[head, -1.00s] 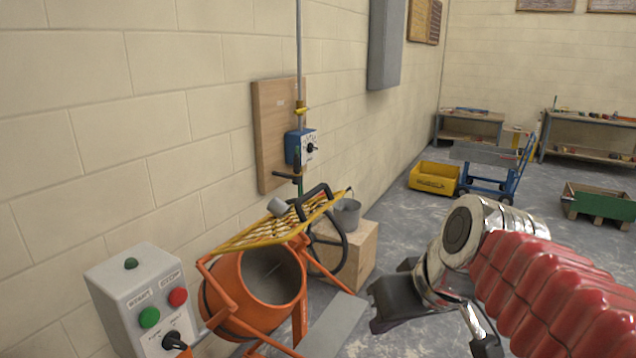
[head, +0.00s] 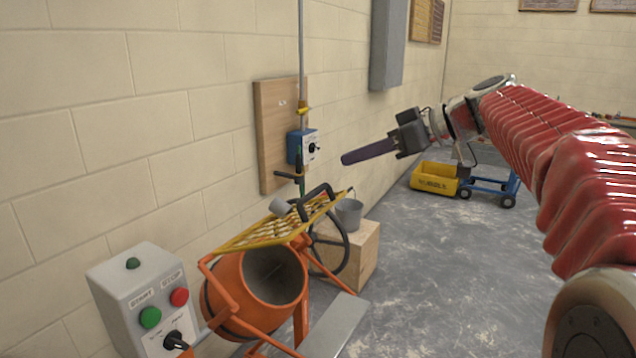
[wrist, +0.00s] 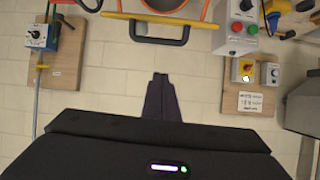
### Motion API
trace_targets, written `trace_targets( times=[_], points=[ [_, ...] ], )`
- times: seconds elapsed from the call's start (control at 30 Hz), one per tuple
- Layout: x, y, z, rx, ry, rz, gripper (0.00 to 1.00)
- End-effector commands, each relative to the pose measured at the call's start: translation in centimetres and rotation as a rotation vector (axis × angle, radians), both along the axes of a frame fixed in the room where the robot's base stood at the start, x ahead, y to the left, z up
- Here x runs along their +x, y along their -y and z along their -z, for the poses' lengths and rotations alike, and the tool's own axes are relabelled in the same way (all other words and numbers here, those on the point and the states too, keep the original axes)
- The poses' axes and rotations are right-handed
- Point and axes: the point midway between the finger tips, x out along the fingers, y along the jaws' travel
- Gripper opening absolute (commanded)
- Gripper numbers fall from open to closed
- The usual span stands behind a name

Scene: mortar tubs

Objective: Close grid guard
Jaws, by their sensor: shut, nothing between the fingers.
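The grid guard (head: 275,228) is a yellow mesh frame with a black handle (head: 318,202), above the orange mixer drum (head: 250,290). It is tilted up, and the drum's mouth shows below it. In the wrist view the guard's yellow edge bar (wrist: 160,18) and black handle (wrist: 147,41) lie at the top. My gripper (head: 346,158) is shut and empty, in the air above and to the right of the handle in the head view. Its dark fingers (wrist: 160,77) point toward the handle in the wrist view, with wall showing between them.
A grey control box (head: 145,305) with green and red buttons stands at the lower left. A blue dial box (head: 303,147) and pipe are on the wall board behind the guard. A grey bucket (head: 349,212) stands on a wooden block (head: 358,250).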

Motion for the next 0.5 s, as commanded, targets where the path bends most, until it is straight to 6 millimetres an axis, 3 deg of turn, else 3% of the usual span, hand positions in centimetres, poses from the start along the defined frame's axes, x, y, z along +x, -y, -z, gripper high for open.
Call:
trace_targets(
  times=[0.5],
  points=[
    [0.88,0.2,-0.75,0.01,0.041,-0.022,0.0]
  ],
)
